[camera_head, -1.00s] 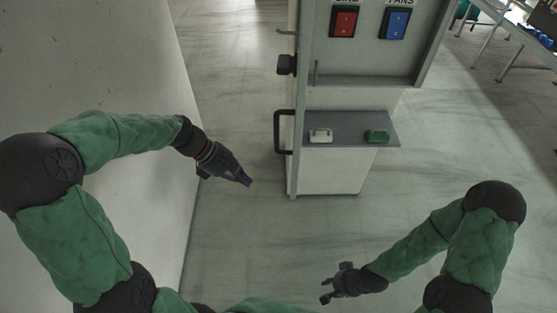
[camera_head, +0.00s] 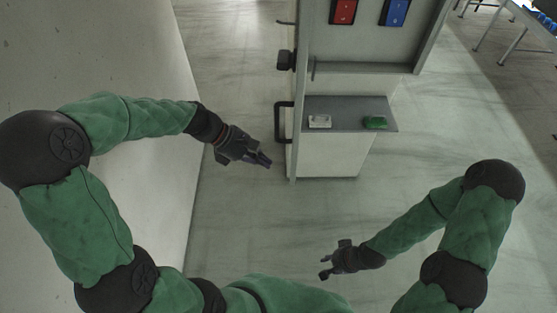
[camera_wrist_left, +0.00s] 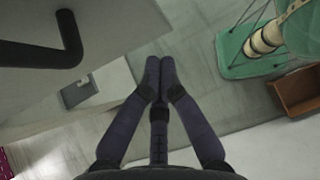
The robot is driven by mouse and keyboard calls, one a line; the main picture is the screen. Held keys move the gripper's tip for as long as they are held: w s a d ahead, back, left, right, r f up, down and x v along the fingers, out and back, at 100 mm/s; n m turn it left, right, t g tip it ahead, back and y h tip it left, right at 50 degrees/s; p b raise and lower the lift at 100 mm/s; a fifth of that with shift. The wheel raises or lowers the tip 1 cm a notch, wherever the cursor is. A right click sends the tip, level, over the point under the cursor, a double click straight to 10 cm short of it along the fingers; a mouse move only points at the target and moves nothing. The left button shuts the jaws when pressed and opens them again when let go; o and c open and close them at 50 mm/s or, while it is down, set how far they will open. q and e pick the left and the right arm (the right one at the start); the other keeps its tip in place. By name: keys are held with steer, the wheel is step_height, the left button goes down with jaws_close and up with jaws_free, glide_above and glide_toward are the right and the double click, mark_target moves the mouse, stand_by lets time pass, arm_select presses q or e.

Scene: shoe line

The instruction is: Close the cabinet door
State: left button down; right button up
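The grey cabinet (camera_head: 330,160) stands at the upper middle of the head view. Its door (camera_head: 296,145) shows nearly edge-on as a thin upright panel on the left side, and the cabinet front looks open. A black bar handle (camera_head: 278,122) is on the door's left face. The handle also shows at the upper left of the left wrist view (camera_wrist_left: 72,40). My left gripper (camera_head: 267,161) is just left of and below the handle, apart from it. Its fingertips meet with nothing between them. My right gripper (camera_head: 324,267) is low in the middle, empty, with fingers apart.
A red switch (camera_head: 344,11) and a blue switch (camera_head: 396,11) are on the cabinet panel. A white item (camera_head: 320,121) and a green item (camera_head: 375,122) lie on the grey shelf (camera_head: 347,112). A pale wall (camera_head: 150,60) runs along the left. Open floor surrounds the cabinet.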

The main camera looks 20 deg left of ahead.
arm_select(q)
steer(key=shift+w+d+f+p, duration=0.1)
steer(key=shift+w+d+p, duration=0.15)
steer(key=shift+d, duration=0.85)
steer(key=shift+w+d+f+p, duration=0.15)
steer(key=shift+d+p, duration=0.1)
steer(key=shift+d, duration=0.8)
steer(key=shift+r, duration=0.1)
